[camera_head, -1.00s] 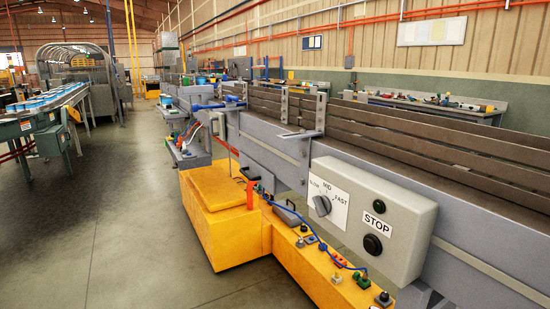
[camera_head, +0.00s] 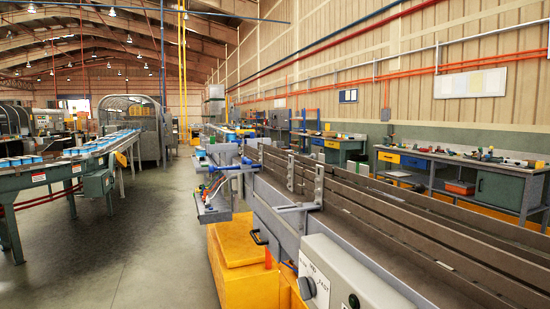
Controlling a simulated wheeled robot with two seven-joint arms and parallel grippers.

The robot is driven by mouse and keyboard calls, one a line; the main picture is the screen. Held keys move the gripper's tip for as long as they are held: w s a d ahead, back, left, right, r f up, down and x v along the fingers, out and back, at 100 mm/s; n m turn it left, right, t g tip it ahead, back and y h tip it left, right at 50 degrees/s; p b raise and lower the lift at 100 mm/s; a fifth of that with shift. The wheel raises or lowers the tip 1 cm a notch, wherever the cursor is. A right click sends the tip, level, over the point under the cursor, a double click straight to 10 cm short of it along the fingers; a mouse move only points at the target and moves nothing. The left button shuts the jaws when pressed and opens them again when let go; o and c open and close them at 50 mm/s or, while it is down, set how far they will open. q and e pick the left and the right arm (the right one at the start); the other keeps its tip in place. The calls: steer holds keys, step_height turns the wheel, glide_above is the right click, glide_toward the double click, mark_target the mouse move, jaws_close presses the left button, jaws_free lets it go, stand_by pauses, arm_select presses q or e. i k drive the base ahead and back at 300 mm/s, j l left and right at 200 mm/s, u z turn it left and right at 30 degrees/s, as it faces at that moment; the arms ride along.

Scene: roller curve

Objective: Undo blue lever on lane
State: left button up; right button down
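A blue lever (camera_head: 230,168) sits at the near side of the lane (camera_head: 350,208), beyond the grey control box. It lies roughly level across the lane's left edge, next to a grey metal bracket. It is small in view, so I cannot tell its exact latch position. Neither of my grippers shows in the head view.
A grey control box (camera_head: 352,280) with a dial (camera_head: 307,288) juts from the lane's near side. A yellow base (camera_head: 232,243) stands below. A conveyor with blue-topped items (camera_head: 95,146) runs at left. The floor (camera_head: 160,225) between is clear. Workbenches (camera_head: 455,172) stand at right.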

mark_target(245, 160)
steer(key=i+j, duration=0.55)
steer(key=j, duration=0.15)
steer(key=i+j, duration=0.15)
steer(key=i, duration=0.45)
steer(key=i+j+z, duration=0.1)
steer(key=i, duration=0.55)
steer(key=i+j, duration=0.2)
steer(key=i, duration=0.4)
